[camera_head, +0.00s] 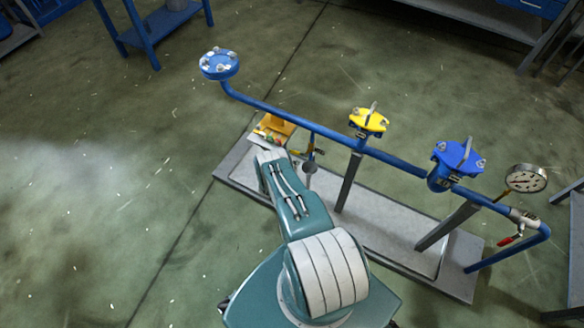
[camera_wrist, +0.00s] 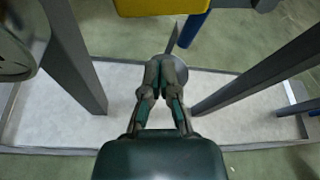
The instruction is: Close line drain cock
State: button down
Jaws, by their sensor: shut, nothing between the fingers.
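In the head view, a small drain cock (camera_head: 314,151) hangs on a short branch below the blue pipe, with a yellow part beside it. A grey round cup (camera_head: 309,168) is under it. Another cock with a red handle (camera_head: 510,239) is at the pipe's right end. My arm reaches up to just left of the branch. My gripper (camera_wrist: 166,64) is shut and empty in the wrist view, its fingertips in front of a grey round plate (camera_wrist: 190,72) and a blue stub (camera_wrist: 191,28). A yellow part (camera_wrist: 165,5) fills the top edge. I cannot tell whether the fingertips touch anything.
The blue pipe (camera_head: 285,116) runs above a grey base (camera_head: 380,222) on slanted posts. It carries a yellow-topped valve (camera_head: 369,121), a blue valve (camera_head: 456,160) and a gauge (camera_head: 526,178). Grey posts (camera_wrist: 75,55) flank my gripper. Open floor lies to the left.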

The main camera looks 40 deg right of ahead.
aim_at(298, 153)
jog(key=shift+w+a+r, duration=0.1)
jog(key=shift+w+r, duration=0.15)
jog(key=shift+r, duration=0.7)
jog(key=shift+w+r, duration=0.25)
jog(key=shift+r, duration=0.7)
jog(key=shift+w+a+r+m, duration=0.1)
jog(key=shift+w+r+m, duration=0.3)
jog(key=shift+r, duration=0.4)
